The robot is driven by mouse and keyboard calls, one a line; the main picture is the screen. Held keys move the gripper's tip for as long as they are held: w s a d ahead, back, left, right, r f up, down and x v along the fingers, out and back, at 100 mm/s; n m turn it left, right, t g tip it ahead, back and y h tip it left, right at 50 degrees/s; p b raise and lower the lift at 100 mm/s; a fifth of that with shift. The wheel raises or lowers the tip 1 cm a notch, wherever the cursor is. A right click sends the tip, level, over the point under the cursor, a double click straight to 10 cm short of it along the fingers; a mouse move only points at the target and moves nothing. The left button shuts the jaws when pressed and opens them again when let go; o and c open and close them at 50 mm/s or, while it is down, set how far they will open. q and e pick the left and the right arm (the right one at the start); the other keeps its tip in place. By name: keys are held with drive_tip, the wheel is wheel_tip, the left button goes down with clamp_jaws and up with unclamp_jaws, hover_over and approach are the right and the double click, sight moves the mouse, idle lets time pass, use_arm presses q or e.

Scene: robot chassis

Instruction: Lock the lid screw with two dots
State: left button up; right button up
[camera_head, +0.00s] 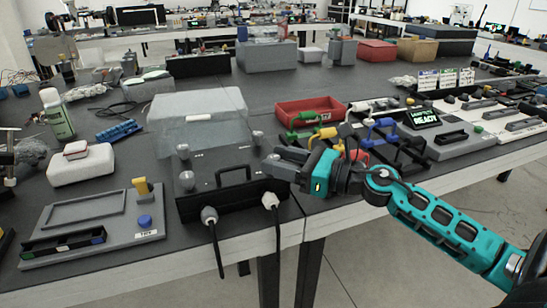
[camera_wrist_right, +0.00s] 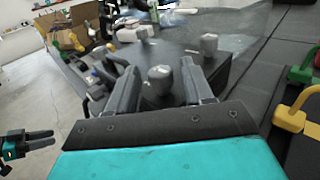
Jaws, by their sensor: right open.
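The dark chassis box (camera_head: 225,165) stands at the table's front edge, with a handle and two plugged cables on its front. Round grey lid screws show at the far left (camera_head: 183,151), near left (camera_head: 187,179) and far right (camera_head: 258,137) of its lid. The near-right corner is hidden behind my right gripper (camera_head: 272,167). In the right wrist view the open fingers (camera_wrist_right: 156,92) stand either side of a grey screw (camera_wrist_right: 160,79); I cannot tell whether they touch it. Dot marks are too small to read. My left gripper (camera_wrist_right: 40,139) shows small in that view, its fingers apart.
A translucent cover (camera_head: 197,118) lies behind the chassis. A grey panel with a blue knob (camera_head: 145,221) is at left, with a white box (camera_head: 82,165) behind it. A red tray (camera_head: 310,112) and coloured tools crowd the right side, behind my right arm.

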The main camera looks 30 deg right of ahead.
use_arm(q)
drive_tip(key=shift+a+r, duration=0.1)
drive_tip(key=shift+a, duration=0.05)
use_arm(e)
drive_tip(key=shift+x, duration=0.9)
use_arm(q)
drive_tip(key=shift+w, duration=0.1)
use_arm(e)
drive_tip(key=shift+c, duration=0.3)
